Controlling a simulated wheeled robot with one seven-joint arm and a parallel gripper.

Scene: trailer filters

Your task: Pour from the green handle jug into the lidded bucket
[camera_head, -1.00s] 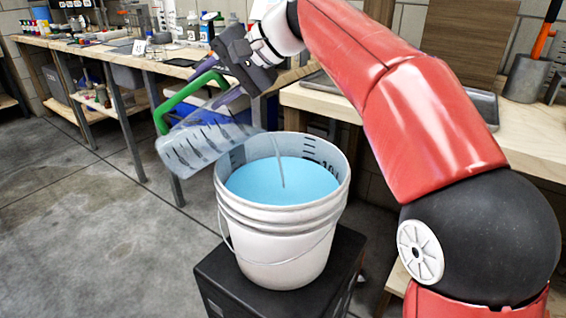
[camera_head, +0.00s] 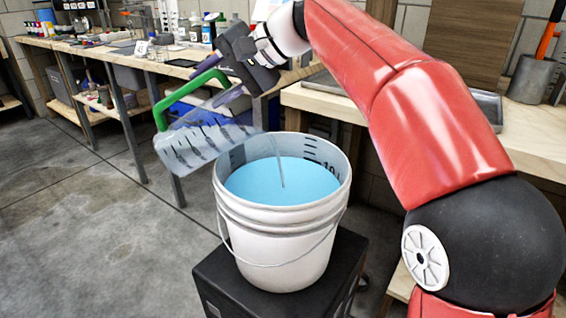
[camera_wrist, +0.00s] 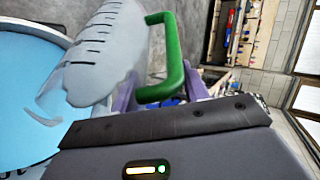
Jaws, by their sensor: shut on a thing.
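The jug (camera_head: 205,147) is clear with dark graduation marks and a green handle (camera_head: 190,92). It is tilted far over, its mouth at the upper left of the bucket's rim. A thin stream falls from it into the bucket (camera_head: 281,238). The white bucket holds light blue liquid (camera_head: 280,182) and shows no lid on top. My gripper (camera_head: 222,98) is shut on the green handle, above and left of the bucket. In the wrist view, the jug (camera_wrist: 105,50), green handle (camera_wrist: 172,60) and bucket's liquid (camera_wrist: 25,100) show; the fingertips are partly hidden.
The bucket stands on a black box (camera_head: 240,290). A wooden bench (camera_head: 420,125) with a metal tray is behind it on the right. Another bench (camera_head: 110,52) with bottles and containers runs along the back left. The concrete floor at left is clear.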

